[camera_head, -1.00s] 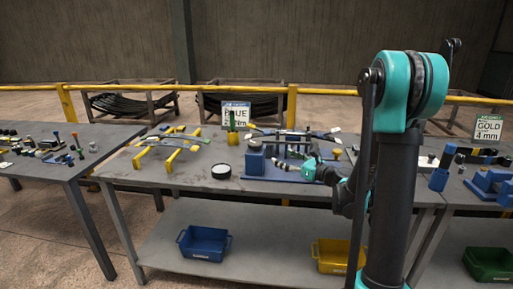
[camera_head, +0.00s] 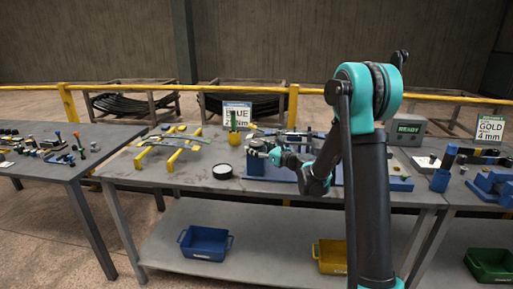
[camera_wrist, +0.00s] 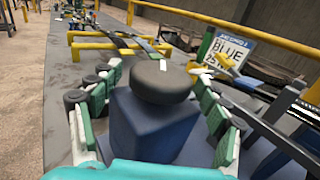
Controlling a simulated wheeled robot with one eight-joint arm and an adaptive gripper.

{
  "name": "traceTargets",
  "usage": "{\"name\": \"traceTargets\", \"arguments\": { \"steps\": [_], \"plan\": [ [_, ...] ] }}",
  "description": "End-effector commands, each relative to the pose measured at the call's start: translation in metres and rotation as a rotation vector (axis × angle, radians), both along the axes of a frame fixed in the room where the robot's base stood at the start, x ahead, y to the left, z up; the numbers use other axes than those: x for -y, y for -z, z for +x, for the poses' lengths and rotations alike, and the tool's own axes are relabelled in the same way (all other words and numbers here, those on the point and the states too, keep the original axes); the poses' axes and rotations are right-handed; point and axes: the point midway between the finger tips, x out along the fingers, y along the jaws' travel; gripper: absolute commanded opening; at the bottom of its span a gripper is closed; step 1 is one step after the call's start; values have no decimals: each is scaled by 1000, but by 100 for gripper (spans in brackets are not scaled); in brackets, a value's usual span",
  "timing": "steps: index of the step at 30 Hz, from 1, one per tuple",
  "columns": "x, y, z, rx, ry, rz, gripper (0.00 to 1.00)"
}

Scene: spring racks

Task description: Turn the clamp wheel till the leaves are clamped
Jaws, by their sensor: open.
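The clamp wheel (camera_wrist: 163,80) is a dark round knob on top of a blue block (camera_wrist: 152,128) in the wrist view. My gripper (camera_wrist: 158,72) is open, with its green-padded fingers spread on the left and right of the wheel and block. I cannot tell whether a pad touches the wheel. In the head view my gripper (camera_head: 262,148) is at the left end of the blue fixture (camera_head: 257,172) and largely hides the wheel. Dark long bars, seemingly the leaves (camera_wrist: 290,143), run beside the block at the right of the wrist view. Their clamped state is unclear.
Yellow stands (camera_head: 171,160) hold more strips to the left. A round white-topped tin (camera_head: 222,171) and a yellow cup (camera_head: 234,139) are close by. A box reading READY (camera_head: 408,129) stands behind my arm. A BLUE sign (camera_head: 237,112) is at the back.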

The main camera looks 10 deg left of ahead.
Motion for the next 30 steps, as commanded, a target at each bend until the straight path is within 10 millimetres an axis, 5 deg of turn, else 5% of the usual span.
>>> {"name": "traceTargets", "arguments": {
  "steps": [8,20,30],
  "plan": [
    [-1,0,0,0,0,0,74],
    [-1,0,0,0,0,0,26],
    [-2,0,-1,0,56,0,26]
  ]
}}
